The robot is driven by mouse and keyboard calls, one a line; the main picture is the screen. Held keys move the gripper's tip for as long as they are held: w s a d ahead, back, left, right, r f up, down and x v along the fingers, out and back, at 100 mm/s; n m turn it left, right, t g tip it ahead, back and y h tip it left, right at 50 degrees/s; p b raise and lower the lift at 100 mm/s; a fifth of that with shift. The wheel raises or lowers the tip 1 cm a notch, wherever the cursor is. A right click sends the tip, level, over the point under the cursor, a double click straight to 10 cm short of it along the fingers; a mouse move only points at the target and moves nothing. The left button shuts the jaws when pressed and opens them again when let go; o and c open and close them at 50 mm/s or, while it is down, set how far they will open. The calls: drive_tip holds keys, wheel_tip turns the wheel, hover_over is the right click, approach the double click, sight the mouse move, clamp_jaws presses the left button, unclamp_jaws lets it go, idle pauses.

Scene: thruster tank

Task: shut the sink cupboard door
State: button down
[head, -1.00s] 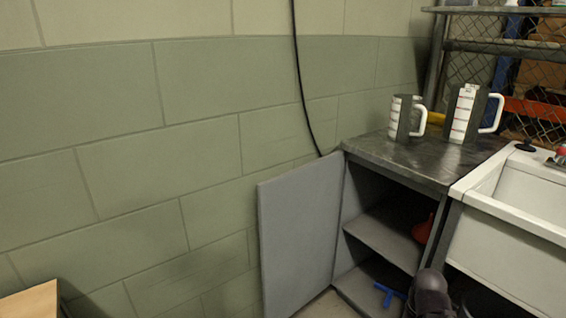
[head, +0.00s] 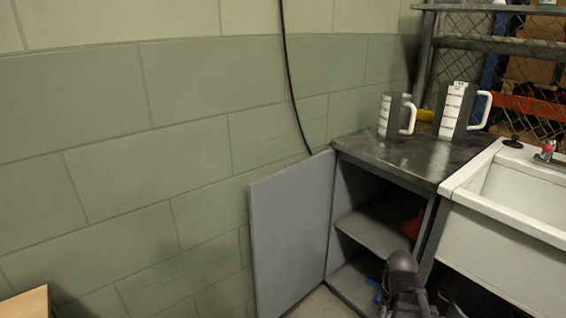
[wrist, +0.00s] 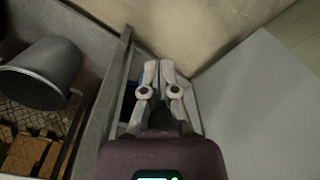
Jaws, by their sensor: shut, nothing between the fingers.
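The grey sink cupboard door (head: 291,235) stands wide open, swung out to the left of the cupboard in the head view. The cupboard (head: 375,229) shows its open inside, with a shelf, a red item and part of a blue item. My dark arm rises in front of the lower right of the opening. My fingertips cannot be made out there. In the wrist view my gripper (wrist: 160,66) is shut and empty. A broad grey panel (wrist: 262,115), probably the door, lies to its right, with a gap to the fingers.
Two measuring jugs (head: 390,116) (head: 452,108) stand on the dark worktop (head: 400,156). A white sink (head: 510,220) adjoins on the right. A brown box corner (head: 25,304) is at lower left. The wrist view shows a dark bucket-like container (wrist: 42,72).

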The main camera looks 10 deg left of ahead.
drive_tip(key=w+a+r+n+y+p, duration=0.1)
drive_tip(key=w+a+r+n+p, duration=0.2)
drive_tip(key=w+a+r+p, duration=0.5)
drive_tip(key=w+a+r+n+t+y+p, duration=0.1)
drive_tip(key=w+a+r+n+p, duration=0.3)
drive_tip(key=w+a+r+p, duration=0.4)
drive_tip(key=w+a+r+n+t+p, duration=0.1)
drive_tip(key=w+a+r+n+p, duration=0.2)
drive_tip(key=w+a+r+p, duration=0.6)
drive_tip(key=a+r+p, duration=0.7)
drive_tip(key=r+p, duration=0.3)
drive_tip(key=r, duration=0.2)
drive_tip(key=shift+r+n+y+p, duration=0.3)
drive_tip(key=shift+r+y+p, duration=0.05)
drive_tip(key=shift+y+p, duration=0.05)
drive_tip(key=shift+f, duration=0.15)
drive_tip(key=b+x, duration=0.9)
drive_tip(key=shift+a+f, duration=0.2)
drive_tip(key=shift+f, duration=0.15)
drive_tip(key=shift+w, duration=0.15)
